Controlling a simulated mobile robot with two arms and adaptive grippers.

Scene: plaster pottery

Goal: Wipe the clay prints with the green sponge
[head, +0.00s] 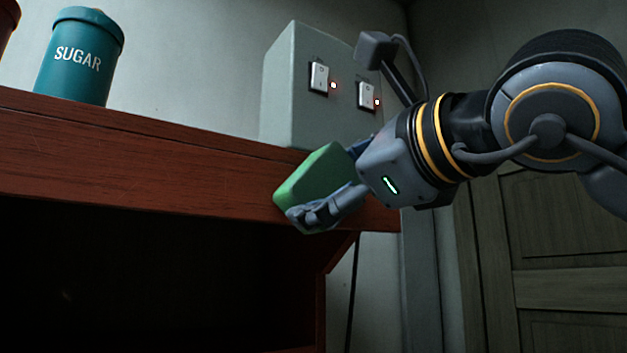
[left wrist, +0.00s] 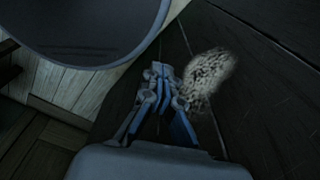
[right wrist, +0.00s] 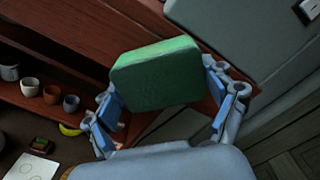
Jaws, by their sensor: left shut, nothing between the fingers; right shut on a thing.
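The green sponge (head: 316,178) is a rounded block held in my right gripper (head: 330,190), in front of the edge of the red-brown shelf. The right wrist view also shows the sponge (right wrist: 157,76) between the two fingers of the right gripper (right wrist: 160,92), which is shut on it. My left gripper (left wrist: 162,75) shows only in the left wrist view; its fingertips are together and empty. A pale, speckled clay print (left wrist: 208,72) lies on a dark surface just right of the left fingertips. I cannot tell whether they touch it.
A grey box (head: 290,95) with two switches stands behind the sponge. A teal sugar canister (head: 78,58) stands on the red-brown shelf (head: 130,165). The right wrist view shows small pots (right wrist: 51,94) on a lower shelf and white papers (right wrist: 32,167). A wooden door (head: 560,250) is at right.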

